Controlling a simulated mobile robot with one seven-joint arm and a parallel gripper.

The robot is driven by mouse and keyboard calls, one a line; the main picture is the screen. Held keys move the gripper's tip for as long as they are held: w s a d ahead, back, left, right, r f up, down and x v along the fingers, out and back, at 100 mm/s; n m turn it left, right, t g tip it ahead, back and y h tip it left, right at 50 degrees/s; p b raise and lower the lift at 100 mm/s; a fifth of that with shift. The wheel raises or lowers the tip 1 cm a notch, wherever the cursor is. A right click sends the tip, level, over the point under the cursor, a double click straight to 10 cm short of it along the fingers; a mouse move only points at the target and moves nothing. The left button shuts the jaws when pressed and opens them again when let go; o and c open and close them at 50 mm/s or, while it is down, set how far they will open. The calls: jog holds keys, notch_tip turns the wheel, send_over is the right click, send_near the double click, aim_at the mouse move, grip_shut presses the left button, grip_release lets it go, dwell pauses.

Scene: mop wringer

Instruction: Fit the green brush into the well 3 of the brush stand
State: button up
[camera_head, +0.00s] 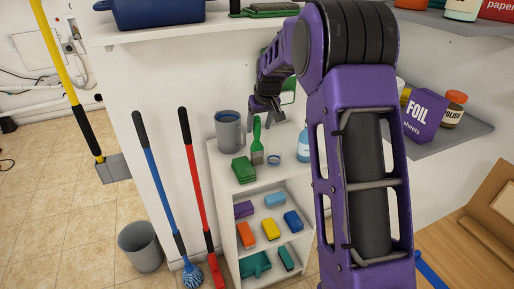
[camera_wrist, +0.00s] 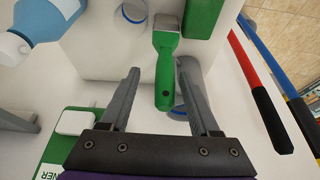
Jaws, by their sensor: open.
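The green brush (camera_head: 257,140) stands with its handle up on the top of a white shelf unit (camera_head: 221,160). In the wrist view its green handle (camera_wrist: 164,85) lies in line with the space between my fingers, and its grey collar points away. My gripper (camera_head: 264,113) is open just above the brush; in the wrist view (camera_wrist: 158,76) its fingers lie on either side of the handle. I cannot make out a numbered brush stand; a small blue-rimmed ring (camera_head: 274,160) sits right of the brush.
A grey cup (camera_head: 229,132) and a green block (camera_head: 243,170) stand left of the brush.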

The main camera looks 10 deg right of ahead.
aim_at(256, 135)
jog(key=x, duration=0.5)
jog(key=shift+s+a+f, duration=0.2)
jog(key=shift+s+a, duration=0.05)
jog(key=shift+c, duration=0.3)
jog(key=shift+r, duration=0.1)
grip_shut()
